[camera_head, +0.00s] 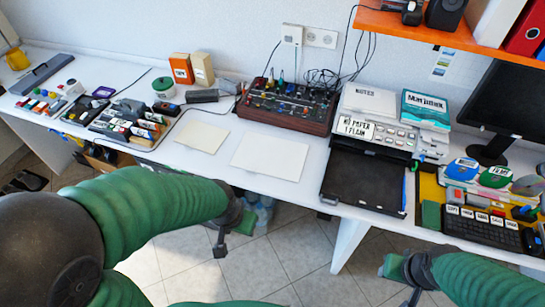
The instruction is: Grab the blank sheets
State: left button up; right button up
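Two blank sheets lie flat on the white table: a smaller cream one (202,131) and a larger white one (269,156) to its right, nearer the front edge. My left gripper (233,240) is in front of the table, below the sheets in the picture. Its fingers are apart and hold nothing. My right gripper (396,285) is low in front of the table at the right. Its fingers look apart, with nothing visible between them. Neither gripper touches a sheet.
A dark red control box (288,104) stands behind the larger sheet. A black tray (363,178) is to its right, with a keyboard (482,228) beyond. A rack of small items (130,122) stands to the left. An orange shelf (440,35) overhangs at upper right.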

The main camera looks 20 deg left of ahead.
aim_at(282, 158)
jog(key=i+j+u, duration=0.15)
jog(key=u, duration=0.25)
jog(key=i+j+u, duration=0.15)
jog(key=u, duration=0.3)
jog(key=i+u, duration=0.15)
jog(key=u, duration=0.25)
jog(key=i+u, duration=0.2)
jog(key=u, duration=0.2)
